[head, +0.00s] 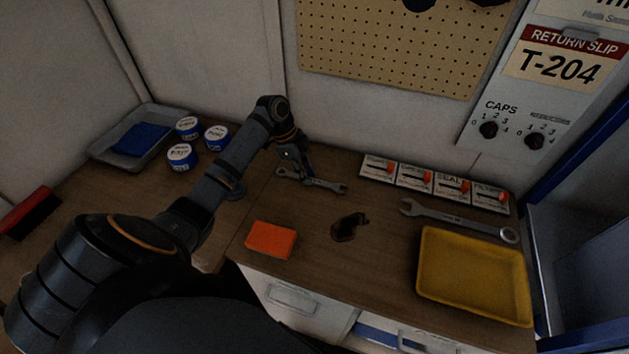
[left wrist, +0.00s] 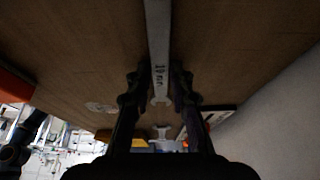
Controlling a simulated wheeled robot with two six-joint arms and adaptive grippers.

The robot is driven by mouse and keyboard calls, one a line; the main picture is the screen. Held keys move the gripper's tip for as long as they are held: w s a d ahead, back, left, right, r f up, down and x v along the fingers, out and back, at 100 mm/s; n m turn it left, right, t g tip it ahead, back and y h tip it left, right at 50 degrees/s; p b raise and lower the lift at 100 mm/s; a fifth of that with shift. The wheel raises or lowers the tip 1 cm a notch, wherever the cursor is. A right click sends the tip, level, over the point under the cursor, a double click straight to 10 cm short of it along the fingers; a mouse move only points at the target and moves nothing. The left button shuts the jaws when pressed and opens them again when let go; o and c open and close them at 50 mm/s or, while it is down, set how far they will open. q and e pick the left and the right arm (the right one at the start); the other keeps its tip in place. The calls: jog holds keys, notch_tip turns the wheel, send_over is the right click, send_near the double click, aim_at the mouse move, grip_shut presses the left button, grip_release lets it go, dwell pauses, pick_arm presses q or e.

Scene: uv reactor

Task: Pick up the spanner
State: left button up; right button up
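A grey open-ended spanner (head: 322,184) lies on the wooden bench near the back wall. My left gripper (head: 303,178) is low over its left part. In the left wrist view the spanner's shaft (left wrist: 158,45) runs between my two fingers (left wrist: 157,95), which are apart with a gap on each side of it. Whether the fingers reach down beside the shaft is hard to tell. A second, longer spanner (head: 460,219) lies to the right, behind the yellow tray. My right gripper is not in view.
An orange block (head: 271,239) and a dark patch or object (head: 349,227) are in front of the spanner. A row of labelled cards (head: 434,184) stands behind.

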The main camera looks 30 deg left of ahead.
pick_arm(q)
grip_shut()
jog(key=shift+w+r, duration=0.1)
jog(key=shift+r, duration=0.15)
notch_tip(320, 180, up, 2)
jog(key=shift+r, duration=0.15)
jog(key=s+d+r+p, duration=0.2)
jog(key=d+r+p, duration=0.1)
jog(key=d+r, duration=0.2)
jog(key=s+d+r+p, duration=0.3)
jog(key=d+r, duration=0.2)
jog(key=d, duration=0.3)
jog(key=shift+s, duration=0.35)
jog(key=shift+a, duration=0.1)
dwell(0.3)
